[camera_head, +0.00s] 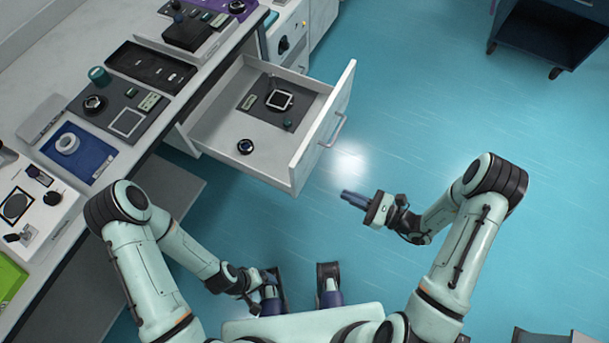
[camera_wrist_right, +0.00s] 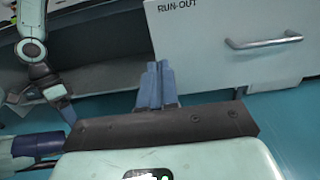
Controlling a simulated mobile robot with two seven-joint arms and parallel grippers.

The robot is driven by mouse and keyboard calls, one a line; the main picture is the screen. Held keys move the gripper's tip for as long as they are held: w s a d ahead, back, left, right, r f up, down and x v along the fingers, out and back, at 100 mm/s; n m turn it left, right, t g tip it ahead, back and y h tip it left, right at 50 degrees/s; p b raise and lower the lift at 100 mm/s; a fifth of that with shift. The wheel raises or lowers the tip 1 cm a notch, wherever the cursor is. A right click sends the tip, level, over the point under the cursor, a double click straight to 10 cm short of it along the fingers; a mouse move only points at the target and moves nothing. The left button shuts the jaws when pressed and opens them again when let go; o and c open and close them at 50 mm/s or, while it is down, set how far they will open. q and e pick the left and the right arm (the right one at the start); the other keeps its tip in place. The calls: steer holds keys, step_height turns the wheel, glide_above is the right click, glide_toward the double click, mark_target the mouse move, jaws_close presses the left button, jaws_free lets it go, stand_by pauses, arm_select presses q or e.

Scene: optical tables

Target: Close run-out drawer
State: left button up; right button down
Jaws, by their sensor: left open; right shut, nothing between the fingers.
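The run-out drawer (camera_head: 215,128) is pulled out from under the bench in the head view. Its white front carries a metal bar handle (camera_head: 333,130). In the right wrist view the drawer front (camera_wrist_right: 215,65) shows the label RUN-OUT and the handle (camera_wrist_right: 262,43). My right gripper (camera_head: 344,194) is shut and empty, apart from the drawer front, below its near corner in the head view. Its fingers also show in the wrist view (camera_wrist_right: 155,70). My left gripper (camera_head: 268,277) is low near my base, open, away from the drawer; its fingers are partly hidden.
Inside the drawer lie a grey mat with a square frame (camera_head: 279,100) and a round dark part (camera_head: 245,146). The bench (camera_head: 165,128) holds several trays and instruments. A dark cart (camera_head: 545,40) stands at the top right. The blue floor beyond the drawer front is clear.

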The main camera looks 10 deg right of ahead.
mark_target(297, 173)
arm_select(q)
steer(key=shift+r, duration=0.2)
arm_select(e)
steer(key=x, duration=1.3)
steer(key=shift+w+a, duration=0.15)
steer(key=shift+a, duration=0.15)
